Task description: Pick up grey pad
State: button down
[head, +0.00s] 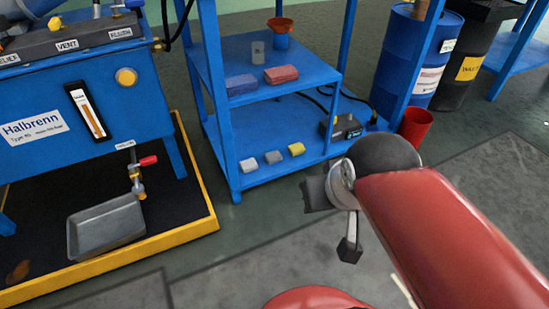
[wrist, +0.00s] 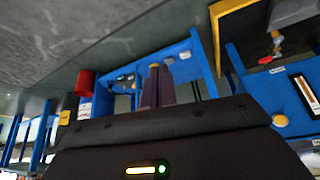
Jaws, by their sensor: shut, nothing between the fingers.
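A small grey pad (head: 273,157) lies on the lower shelf of the blue stand (head: 262,108). It is the middle one of a row, between a paler grey pad (head: 249,165) on the left and a yellow pad (head: 296,149) on the right. In the wrist view, my gripper (wrist: 159,70) is shut and empty, its two dark fingers side by side, pointing towards the blue stand. In the head view my wrist is in front of the stand, clear of the pads.
The upper shelf holds a blue block (head: 241,85), a red block (head: 281,74), a grey piece (head: 258,51) and an orange funnel (head: 280,33). A dark device (head: 346,127) with a cable shares the lower shelf. A red bucket (head: 415,127) stands right; a yellow-edged platform (head: 202,185) left.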

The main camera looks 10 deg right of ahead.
aim_at(271, 157)
jog(key=i+j, duration=0.1)
jog(key=j, duration=0.55)
jog(key=i+j, duration=0.15)
jog(key=j, duration=0.15)
jog(key=j+z, duration=0.3)
jog(key=z, duration=0.15)
jog(key=i+j+z, duration=0.1)
jog(key=j+z, duration=0.6)
jog(key=z, duration=0.15)
jog(key=i+z, duration=0.3)
jog(key=i+j+z, duration=0.25)
jog(key=k+l, duration=0.1)
